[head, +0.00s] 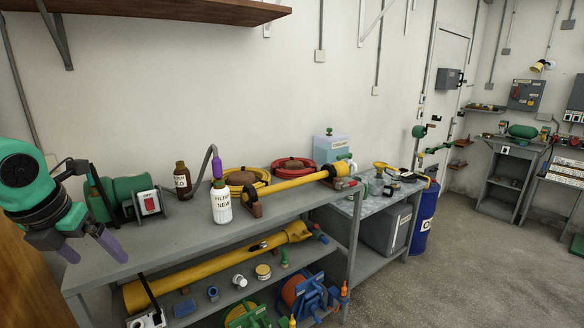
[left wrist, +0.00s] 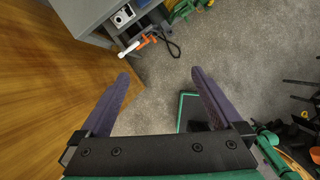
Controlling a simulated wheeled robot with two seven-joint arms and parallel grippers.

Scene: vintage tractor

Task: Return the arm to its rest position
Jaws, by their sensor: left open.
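My left arm comes in at the left edge of the head view, green with a dark gripper (head: 88,249). Its two purple fingers are spread apart with nothing between them, and they are in front of the left end of the grey workbench (head: 190,238). My right gripper is not in either view.
A wooden panel (left wrist: 50,80) stands close to the left of the gripper. The bench holds a green motor with a switch box (head: 149,202), a white filter bottle (head: 221,204) and a yellow tube (head: 295,182). Open floor (head: 440,275) lies to the right.

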